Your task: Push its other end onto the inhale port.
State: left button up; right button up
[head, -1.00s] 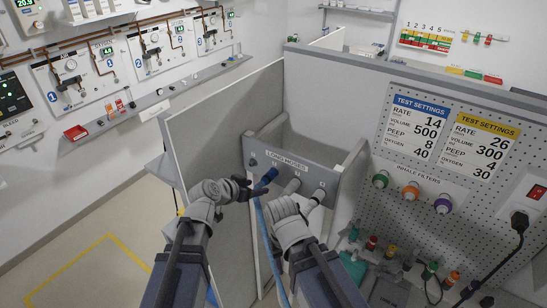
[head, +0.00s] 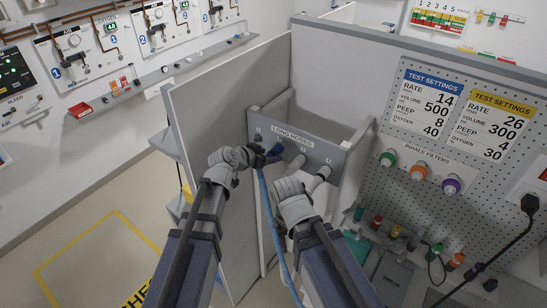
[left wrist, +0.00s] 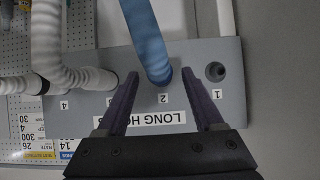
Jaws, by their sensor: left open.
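A blue hose (head: 263,190) hangs from the grey rack front labelled LONG HOSES (head: 292,137); its dark blue end (head: 275,153) sits at place 2. In the left wrist view the blue hose (left wrist: 147,40) rises from place 2. My left gripper (head: 262,156) is open at that end. In the left wrist view its two dark fingers (left wrist: 162,100) stand on either side of the hose end, without a visible grip. My right wrist shows beside the hose, but its fingers are hidden. I cannot make out an inhale port.
White hoses (left wrist: 75,78) sit at places 3 and 4; place 1 (left wrist: 215,71) is empty. Green (head: 388,158), orange (head: 419,172) and purple (head: 451,184) inhale filters hang on the pegboard. A grey panel (head: 228,110) stands left of the rack.

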pick_arm(q)
jog(key=shift+x, duration=0.85)
grip_shut()
dwell(1.0)
